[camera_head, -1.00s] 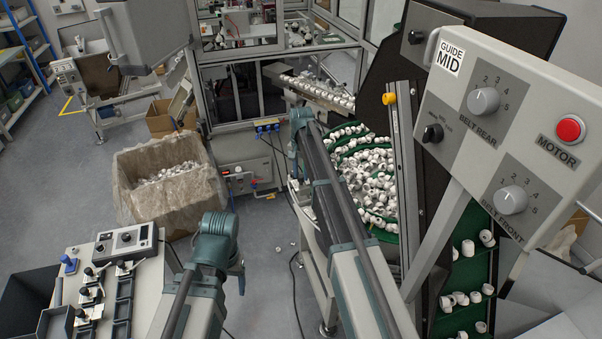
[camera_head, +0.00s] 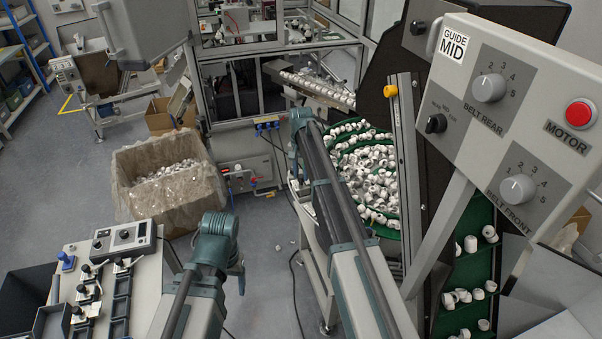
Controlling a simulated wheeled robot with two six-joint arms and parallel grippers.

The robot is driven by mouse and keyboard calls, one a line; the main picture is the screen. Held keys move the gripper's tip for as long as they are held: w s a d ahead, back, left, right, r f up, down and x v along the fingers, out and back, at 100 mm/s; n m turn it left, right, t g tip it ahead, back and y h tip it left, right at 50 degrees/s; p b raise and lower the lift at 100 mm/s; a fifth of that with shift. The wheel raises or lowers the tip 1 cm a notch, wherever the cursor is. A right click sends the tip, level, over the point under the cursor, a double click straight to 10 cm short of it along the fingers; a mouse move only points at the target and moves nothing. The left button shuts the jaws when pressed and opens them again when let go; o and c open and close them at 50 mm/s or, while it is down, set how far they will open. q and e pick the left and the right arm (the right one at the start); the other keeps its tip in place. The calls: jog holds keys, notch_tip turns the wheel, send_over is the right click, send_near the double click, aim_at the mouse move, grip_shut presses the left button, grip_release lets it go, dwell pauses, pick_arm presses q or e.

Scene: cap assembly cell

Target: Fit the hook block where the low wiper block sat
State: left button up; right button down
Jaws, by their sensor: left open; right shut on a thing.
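My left arm comes in at the lower left, and its wrist bends down in front of the grey bench; my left gripper (camera_head: 240,282) is mostly hidden below the wrist and its fingers do not show clearly. My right arm reaches over the gap toward the feeder bowl (camera_head: 366,172), which is green and full of white caps. My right gripper (camera_head: 304,195) hangs beside the forearm at the bowl's left side. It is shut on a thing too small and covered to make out. Several small blocks with dark knobs (camera_head: 84,290) stand on the bench; I cannot tell which is the hook block or wiper block.
The control panel (camera_head: 520,130) with knobs and a red motor button fills the right. A green cleated belt (camera_head: 470,265) carries white caps below it. A plastic-lined carton (camera_head: 168,195) stands on the floor left of centre. The bench (camera_head: 150,285) has black bays (camera_head: 122,285).

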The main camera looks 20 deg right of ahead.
jog(key=shift+f+b, duration=1.1)
jog(key=shift+f, duration=0.05)
jog(key=c, duration=0.5)
grip_release()
notch_tip(320, 180, up, 12)
jog(key=p, duration=1.2)
jog(key=s+a+f+n+b, duration=0.4)
jog(key=s+f+b, duration=0.3)
jog(key=s, duration=0.5)
jog(key=s+a+f+n+b, duration=0.3)
jog(key=s+a+f+b, duration=0.4)
jog(key=s, duration=0.5)
jog(key=s+a+f+n+h+b, duration=0.1)
jog(key=s+a+f+n+b, duration=0.3)
jog(key=s+f+b, duration=0.4)
jog(key=shift+s+a+f+n+b, duration=0.15)
jog(key=shift+s+a, duration=0.15)
jog(key=shift+s, duration=0.45)
jog(key=shift+s+a+f+n+b, duration=0.15)
jog(key=shift+s+a, duration=0.15)
jog(key=shift+s, duration=0.4)
jog(key=shift+s+a+f+b, duration=0.15)
jog(key=shift+s+a, duration=0.15)
jog(key=shift+s, duration=0.45)
